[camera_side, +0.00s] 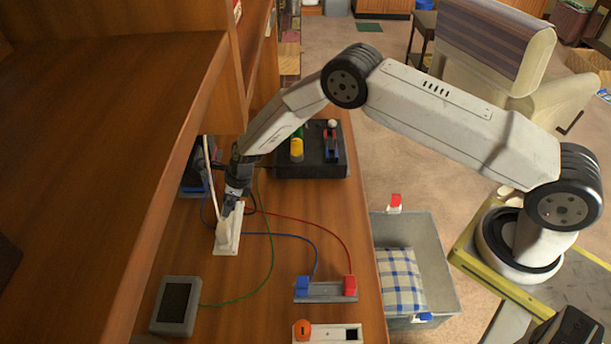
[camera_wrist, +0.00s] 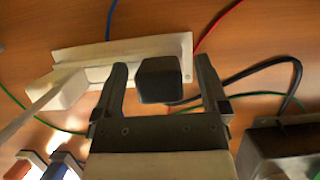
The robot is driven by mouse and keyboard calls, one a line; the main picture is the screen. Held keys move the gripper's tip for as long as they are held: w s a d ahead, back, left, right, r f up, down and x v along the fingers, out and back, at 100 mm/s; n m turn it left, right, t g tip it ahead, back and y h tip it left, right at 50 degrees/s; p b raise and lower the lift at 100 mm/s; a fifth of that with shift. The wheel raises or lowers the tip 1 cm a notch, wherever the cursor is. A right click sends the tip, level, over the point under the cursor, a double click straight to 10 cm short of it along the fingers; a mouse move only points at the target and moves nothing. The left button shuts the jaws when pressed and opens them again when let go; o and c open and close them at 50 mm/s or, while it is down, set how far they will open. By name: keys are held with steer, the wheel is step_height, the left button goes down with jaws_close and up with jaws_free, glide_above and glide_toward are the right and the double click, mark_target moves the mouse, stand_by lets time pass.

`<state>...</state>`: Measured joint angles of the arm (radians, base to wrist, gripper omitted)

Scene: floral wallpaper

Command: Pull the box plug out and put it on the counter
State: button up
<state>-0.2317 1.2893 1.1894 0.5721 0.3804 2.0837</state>
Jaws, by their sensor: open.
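The box plug, a black block (camera_wrist: 158,80), sits on the white power strip (camera_wrist: 113,56) in the wrist view. My gripper (camera_wrist: 161,72) is open, with one finger on each side of the plug. A gap shows between the plug and the left finger, and a smaller one at the right finger. In the side view my gripper (camera_side: 232,200) points down over the strip (camera_side: 234,241), which lies on the wooden counter (camera_side: 205,300). There the gripper mostly hides the plug.
A white plug (camera_wrist: 60,92) with a white cord sits on the strip's left end in the wrist view. Red, blue, green and black wires cross the counter. A grey screen box (camera_side: 176,305), a red-and-blue terminal block (camera_side: 326,289) and a black box (camera_side: 312,160) stand around.

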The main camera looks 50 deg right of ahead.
jaws_close()
steer(key=shift+r, duration=0.3)
stand_by(0.4)
steer(key=shift+r, duration=1.85)
